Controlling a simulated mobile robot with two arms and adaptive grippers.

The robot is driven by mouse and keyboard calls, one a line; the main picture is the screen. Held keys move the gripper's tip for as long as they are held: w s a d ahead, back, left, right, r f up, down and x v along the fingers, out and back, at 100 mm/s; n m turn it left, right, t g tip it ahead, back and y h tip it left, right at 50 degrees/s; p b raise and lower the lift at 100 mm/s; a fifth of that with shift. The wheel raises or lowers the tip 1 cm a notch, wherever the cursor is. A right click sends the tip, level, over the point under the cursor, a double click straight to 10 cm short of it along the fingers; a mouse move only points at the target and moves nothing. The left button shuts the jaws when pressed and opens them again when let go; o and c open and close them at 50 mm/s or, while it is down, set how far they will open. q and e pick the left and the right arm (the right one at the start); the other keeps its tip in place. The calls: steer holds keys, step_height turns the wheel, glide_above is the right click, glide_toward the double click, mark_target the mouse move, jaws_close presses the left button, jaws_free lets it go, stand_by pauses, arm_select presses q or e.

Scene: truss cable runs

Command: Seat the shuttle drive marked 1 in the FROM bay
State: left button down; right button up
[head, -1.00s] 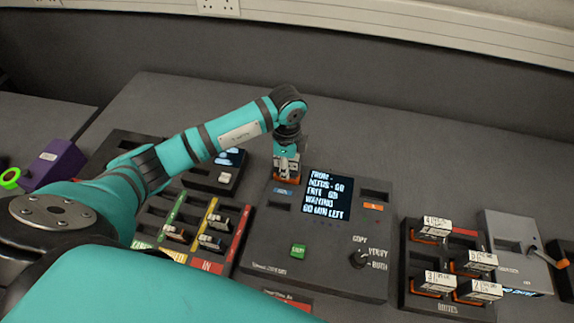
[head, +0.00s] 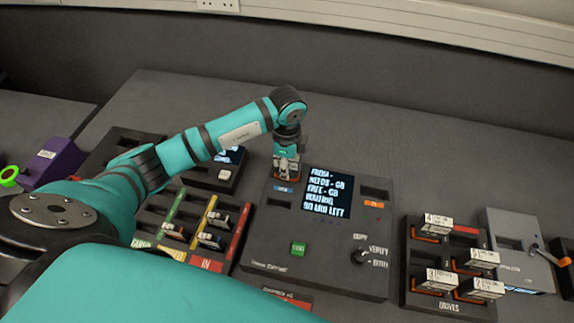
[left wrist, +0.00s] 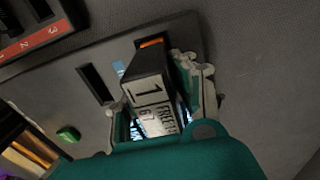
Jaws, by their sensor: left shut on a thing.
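My left gripper (head: 286,163) is shut on the shuttle drive marked 1 (head: 286,177), at the upper left corner of the dark console (head: 265,232). In the left wrist view the drive (left wrist: 150,88) shows a black body, a white label with a 1 and an orange end, between the two fingers. The drive is at the bay above the blue label (head: 283,188); the bay's mouth is hidden by drive and gripper, so I cannot tell how deep it sits. The console screen (head: 329,193) shows FROM with a dash and a waiting line. My right gripper is not in view.
A drives rack (head: 448,301) with several labelled drives stands at the right, beside a grey lever box (head: 518,243). A colour-striped tray (head: 155,222) with small drives lies left of the console. The orange-labelled bay (head: 376,192) is empty. Bare table lies behind the console.

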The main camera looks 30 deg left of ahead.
arm_select(q)
steer(key=c, duration=0.7)
jaws_free()
steer(key=shift+o, duration=0.2)
steer(key=shift+r+p, duration=3.1)
steer(key=shift+r, duration=0.75)
steer(key=shift+s+f, duration=0.1)
steer(key=shift+f, duration=0.05)
